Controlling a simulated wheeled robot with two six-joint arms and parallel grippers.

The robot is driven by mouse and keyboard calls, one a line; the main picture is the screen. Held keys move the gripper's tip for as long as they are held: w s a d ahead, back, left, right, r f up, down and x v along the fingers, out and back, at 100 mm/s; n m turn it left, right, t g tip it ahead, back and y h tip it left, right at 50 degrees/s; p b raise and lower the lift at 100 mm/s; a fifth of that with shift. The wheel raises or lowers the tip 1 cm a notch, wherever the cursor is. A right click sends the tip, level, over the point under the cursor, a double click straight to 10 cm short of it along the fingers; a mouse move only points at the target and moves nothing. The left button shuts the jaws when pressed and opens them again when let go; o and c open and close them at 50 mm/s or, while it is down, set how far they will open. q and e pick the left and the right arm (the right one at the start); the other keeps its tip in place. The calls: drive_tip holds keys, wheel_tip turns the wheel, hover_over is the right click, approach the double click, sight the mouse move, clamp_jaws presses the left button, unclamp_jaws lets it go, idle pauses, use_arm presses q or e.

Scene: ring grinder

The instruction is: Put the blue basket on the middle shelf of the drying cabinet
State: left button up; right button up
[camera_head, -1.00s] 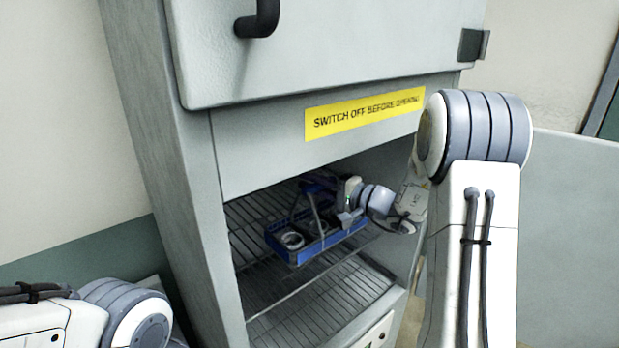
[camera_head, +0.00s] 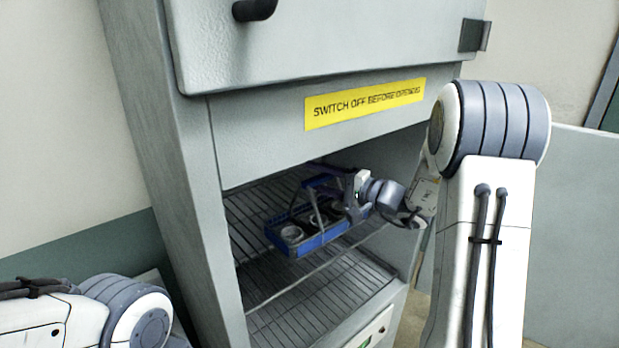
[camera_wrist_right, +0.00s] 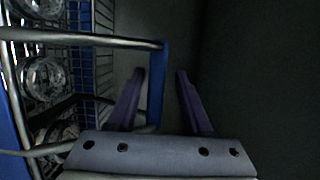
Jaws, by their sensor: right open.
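The blue basket (camera_head: 308,243) rests on a wire shelf (camera_head: 262,215) inside the drying cabinet (camera_head: 225,262), with another wire rack (camera_head: 320,305) below it. It holds round metal and glass items and has a raised handle. My right gripper (camera_head: 352,190) is at the right end of the basket, near the handle. In the right wrist view, the right gripper (camera_wrist_right: 157,95) is open, with the blue handle bar (camera_wrist_right: 158,85) between its two purple fingers, near the left one. The basket's wire side and glass contents show at the left there. My left gripper is out of view.
A closed upper door with a dark handle (camera_head: 254,9) and a yellow warning label (camera_head: 365,103) are above the opening. The cabinet's side walls bound the opening closely. The open lower door (camera_head: 575,230) stands at the right. The lower rack is empty.

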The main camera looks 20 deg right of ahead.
drive_tip(key=b+v, duration=0.3)
drive_tip(key=v, duration=0.7)
drive_tip(key=shift+b, duration=0.3)
